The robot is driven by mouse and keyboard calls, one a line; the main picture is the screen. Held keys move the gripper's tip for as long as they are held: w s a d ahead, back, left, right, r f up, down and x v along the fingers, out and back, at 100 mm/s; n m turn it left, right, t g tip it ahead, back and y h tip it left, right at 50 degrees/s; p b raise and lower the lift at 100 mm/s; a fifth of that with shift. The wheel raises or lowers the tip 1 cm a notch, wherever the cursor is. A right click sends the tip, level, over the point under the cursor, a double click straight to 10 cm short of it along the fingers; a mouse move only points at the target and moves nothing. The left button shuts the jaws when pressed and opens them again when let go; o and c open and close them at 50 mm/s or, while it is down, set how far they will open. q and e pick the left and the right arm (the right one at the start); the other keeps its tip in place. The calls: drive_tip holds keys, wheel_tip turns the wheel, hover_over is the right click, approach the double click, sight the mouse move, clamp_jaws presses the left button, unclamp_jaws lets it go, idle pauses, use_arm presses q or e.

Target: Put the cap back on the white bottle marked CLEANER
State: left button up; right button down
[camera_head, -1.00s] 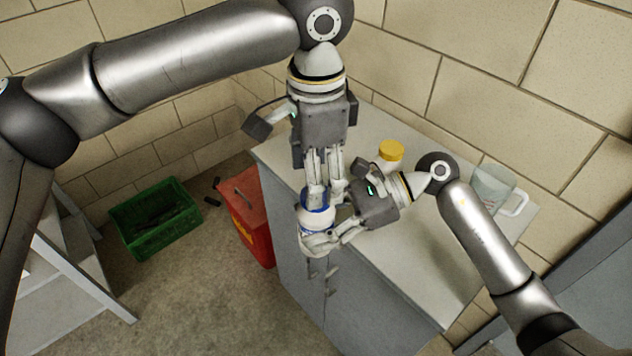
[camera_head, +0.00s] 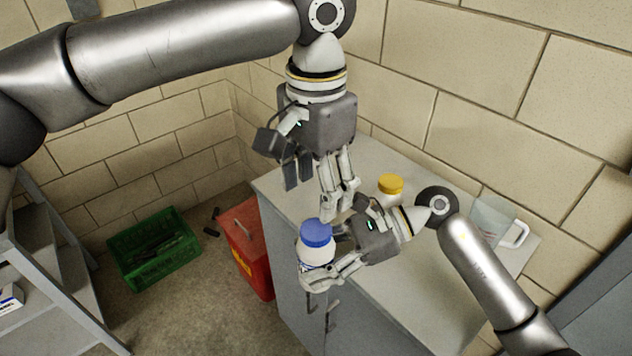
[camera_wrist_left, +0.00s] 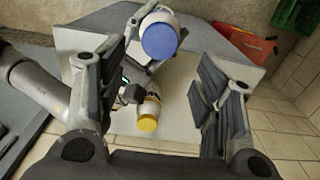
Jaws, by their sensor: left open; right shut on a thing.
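The white bottle (camera_head: 315,253) stands upright in my right gripper (camera_head: 333,258), which is shut on its body near the front left corner of the cabinet top. A blue cap (camera_head: 316,232) sits on the bottle's mouth; it also shows from above in the left wrist view (camera_wrist_left: 160,41). Whether it is screwed tight cannot be seen. The bottle's marking is not readable. My left gripper (camera_head: 341,205) is open and empty, above and behind the bottle, apart from the cap. In the left wrist view its fingers are spread wide.
A yellow-capped bottle (camera_head: 390,188) stands behind my right gripper on the grey cabinet top (camera_head: 420,290). A clear jug (camera_head: 492,222) stands at the right. A red container (camera_head: 250,250) and green crate (camera_head: 155,248) are on the floor. A block wall rises behind.

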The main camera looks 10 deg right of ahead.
sight(316, 228)
use_arm(q)
drive_tip(key=shift+f, duration=0.15)
drive_tip(key=shift+f, duration=3.9)
drive_tip(key=shift+c, duration=0.3)
drive_tip(key=c, duration=1)
drive_tip(key=o, duration=1.2)
drive_tip(key=shift+r, duration=0.15)
wheel_tip(316, 228, up, 12)
drive_tip(key=shift+f, duration=0.1)
